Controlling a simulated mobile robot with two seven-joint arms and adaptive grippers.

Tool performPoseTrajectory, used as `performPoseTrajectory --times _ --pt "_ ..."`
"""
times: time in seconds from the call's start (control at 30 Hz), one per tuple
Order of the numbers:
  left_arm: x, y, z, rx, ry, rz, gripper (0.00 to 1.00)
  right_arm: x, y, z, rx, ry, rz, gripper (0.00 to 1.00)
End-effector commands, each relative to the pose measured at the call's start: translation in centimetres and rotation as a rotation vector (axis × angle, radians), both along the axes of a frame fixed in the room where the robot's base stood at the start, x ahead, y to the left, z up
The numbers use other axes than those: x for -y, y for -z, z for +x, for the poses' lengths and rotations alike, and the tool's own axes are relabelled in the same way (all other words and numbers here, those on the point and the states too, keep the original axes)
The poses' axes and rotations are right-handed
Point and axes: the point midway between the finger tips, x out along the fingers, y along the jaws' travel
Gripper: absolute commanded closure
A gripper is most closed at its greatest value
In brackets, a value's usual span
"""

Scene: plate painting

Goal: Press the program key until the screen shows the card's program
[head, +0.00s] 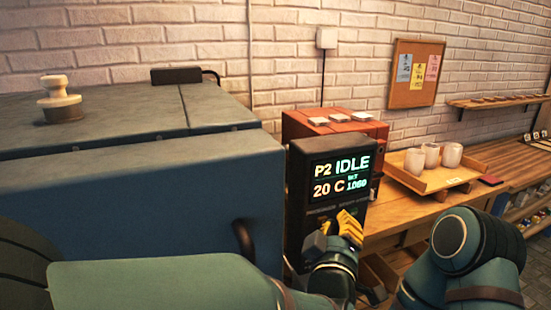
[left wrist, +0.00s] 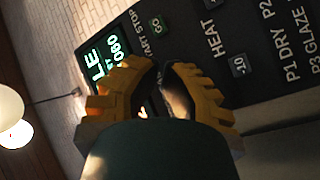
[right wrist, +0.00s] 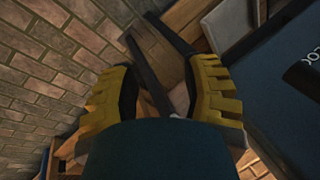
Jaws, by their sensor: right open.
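The dark control panel (head: 300,215) stands at the kiln's right front. Its lit screen (head: 340,178) reads P2, IDLE, 20 C and a set value that looks like 1060. My left gripper (head: 348,222) is in front of the panel, just below the screen. Its yellow fingertips are together and empty in the left wrist view (left wrist: 157,66). I cannot make out the program key or any contact. My right gripper (right wrist: 160,75) is open and empty.
The large blue-grey kiln (head: 140,190) fills the left. A red box (head: 300,127) with pale tiles stands behind the panel. A wooden tray (head: 408,180) holds white cups. A corkboard (head: 417,98) carries small notes whose writing is unreadable. My right arm crosses the front right.

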Motion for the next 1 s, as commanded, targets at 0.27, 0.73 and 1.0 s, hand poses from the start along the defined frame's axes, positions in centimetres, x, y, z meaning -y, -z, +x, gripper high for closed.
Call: performPoseTrajectory --times 0.27,0.73,1.0 --pt "-0.08 -0.28 -0.01 0.002 0.001 -0.007 1.00 0.00 -0.03 0.00 0.000 0.000 0.000 0.53" --pt "-0.30 -0.26 0.47 0.001 -0.001 -0.007 1.00 0.00 0.00 0.00 0.000 0.000 0.000 0.53" --pt "-0.37 -0.24 0.74 0.002 -0.001 -0.006 1.00 0.00 0.02 0.00 0.000 0.000 0.000 0.53"
